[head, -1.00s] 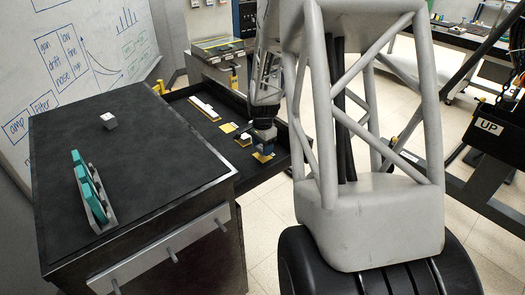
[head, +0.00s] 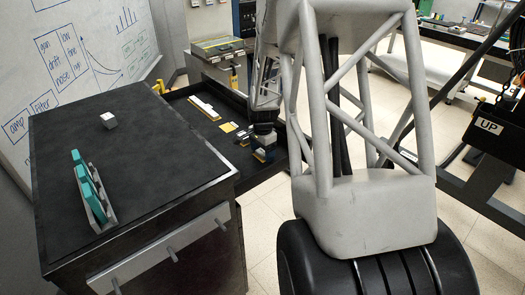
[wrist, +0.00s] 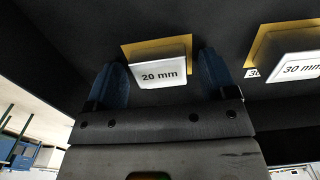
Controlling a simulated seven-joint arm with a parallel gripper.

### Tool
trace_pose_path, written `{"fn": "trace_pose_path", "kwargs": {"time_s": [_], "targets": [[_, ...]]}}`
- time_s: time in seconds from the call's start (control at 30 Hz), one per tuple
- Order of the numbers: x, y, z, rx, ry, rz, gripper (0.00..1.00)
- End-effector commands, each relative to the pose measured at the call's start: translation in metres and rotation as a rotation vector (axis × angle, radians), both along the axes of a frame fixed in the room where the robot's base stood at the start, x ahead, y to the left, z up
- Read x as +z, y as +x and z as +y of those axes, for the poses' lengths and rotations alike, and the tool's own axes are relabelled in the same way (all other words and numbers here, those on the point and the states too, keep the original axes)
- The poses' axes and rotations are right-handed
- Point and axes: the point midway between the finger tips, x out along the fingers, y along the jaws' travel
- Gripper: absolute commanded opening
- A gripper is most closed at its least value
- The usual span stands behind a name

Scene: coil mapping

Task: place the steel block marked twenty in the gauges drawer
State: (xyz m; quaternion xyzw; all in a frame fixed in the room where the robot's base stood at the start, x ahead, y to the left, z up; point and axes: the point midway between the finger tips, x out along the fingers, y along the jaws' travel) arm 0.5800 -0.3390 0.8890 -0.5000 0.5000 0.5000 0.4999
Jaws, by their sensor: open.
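The block marked 20 mm (wrist: 160,76) shows its pale labelled face in the wrist view, in front of a yellow patch. My gripper (wrist: 164,82) is open, with one blue finger on each side of the block and gaps visible between. In the head view my gripper (head: 263,154) is low over the right part of the open black drawer (head: 205,147). The block there is mostly hidden by the fingers. A second block, marked 30 mm (wrist: 302,68), stands on its own yellow patch to the right in the wrist view.
A small pale cube (head: 108,121) and a rack with teal pieces (head: 92,190) stand on the black cabinet top (head: 150,150). The drawer's right wall is close to my gripper.

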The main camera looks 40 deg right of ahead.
Motion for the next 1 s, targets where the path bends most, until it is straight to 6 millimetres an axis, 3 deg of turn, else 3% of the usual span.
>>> {"fn": "trace_pose_path", "kwargs": {"time_s": [0.27, 0.47, 1.0], "targets": [[0.003, 0.000, 0.000, 0.000, 0.000, -0.001, 0.78], [0.018, 0.000, 0.000, 0.000, 0.000, -0.001, 0.78], [0.099, 0.000, 0.000, 0.000, -0.001, -0.002, 0.78]]}}
